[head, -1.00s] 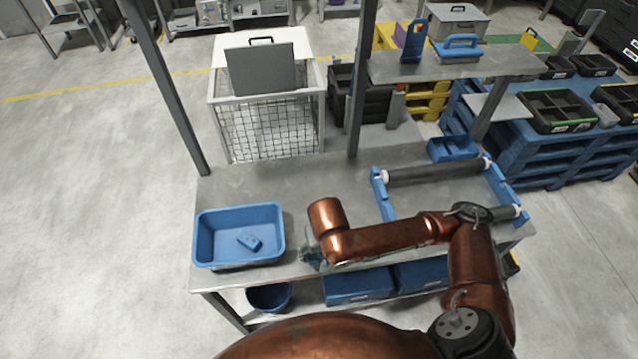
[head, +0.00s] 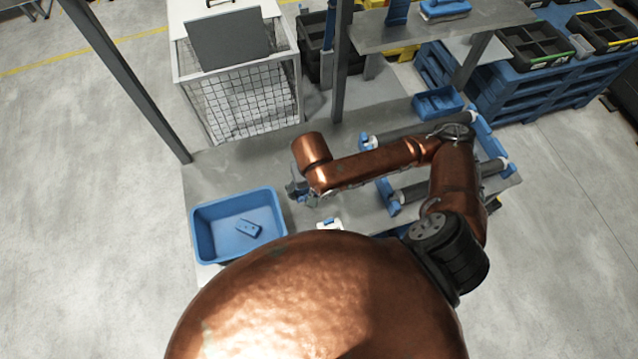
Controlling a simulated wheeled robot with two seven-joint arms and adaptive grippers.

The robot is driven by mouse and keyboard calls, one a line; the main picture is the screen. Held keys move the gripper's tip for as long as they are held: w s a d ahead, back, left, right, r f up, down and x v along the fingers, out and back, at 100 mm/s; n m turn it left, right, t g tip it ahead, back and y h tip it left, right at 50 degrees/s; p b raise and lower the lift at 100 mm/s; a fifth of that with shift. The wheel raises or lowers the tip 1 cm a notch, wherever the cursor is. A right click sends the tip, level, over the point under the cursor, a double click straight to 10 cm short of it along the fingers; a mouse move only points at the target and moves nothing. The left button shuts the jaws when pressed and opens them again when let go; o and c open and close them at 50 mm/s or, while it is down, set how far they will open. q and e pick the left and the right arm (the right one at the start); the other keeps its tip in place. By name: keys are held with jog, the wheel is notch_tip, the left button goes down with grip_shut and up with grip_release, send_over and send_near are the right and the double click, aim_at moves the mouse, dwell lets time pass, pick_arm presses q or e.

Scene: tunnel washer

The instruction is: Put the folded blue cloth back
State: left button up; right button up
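My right gripper (head: 299,190) is at the end of the copper arm that comes in from the right. It is over the grey table, just right of the blue tub (head: 204,247). Its fingers are small and partly behind the wrist. A bit of blue shows at them, but I cannot tell whether it is cloth or whether they are shut. A small blue item (head: 249,228) with darker marks lies in the tub; I cannot tell if it is the folded cloth. A blue item (head: 445,8) also lies on the raised shelf. My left gripper is not in view.
A blue-framed roller rack (head: 492,147) is on the table's right, partly behind my arm. A small blue bin (head: 438,103) is behind it. A white and blue item (head: 330,224) is near the front edge. Posts (head: 130,85) rise at the back. The table's back left is clear.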

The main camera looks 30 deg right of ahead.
jog(key=w+d+f+b, duration=0.2)
jog(key=d, duration=0.1)
jog(key=shift+f, duration=0.2)
jog(key=f, duration=0.1)
jog(key=w+d+f, duration=0.1)
jog(key=d+f, duration=0.1)
jog(key=shift+w+d+f+b, duration=0.15)
jog(key=shift+w+b, duration=0.15)
jog(key=shift+b, duration=0.1)
jog(key=shift+w+d+f, duration=0.35)
jog(key=shift+d+f, duration=0.05)
jog(key=shift+f, duration=0.2)
notch_tip(320, 180, down, 3)
jog(key=shift+d+f+b, duration=0.15)
jog(key=shift+f+b, duration=0.05)
jog(key=shift+b, duration=0.55)
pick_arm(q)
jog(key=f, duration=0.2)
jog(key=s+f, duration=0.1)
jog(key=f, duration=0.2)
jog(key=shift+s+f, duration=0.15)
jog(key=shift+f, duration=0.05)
pick_arm(e)
jog(key=shift+w, duration=0.1)
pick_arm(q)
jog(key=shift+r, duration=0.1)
pick_arm(e)
jog(key=o, duration=1)
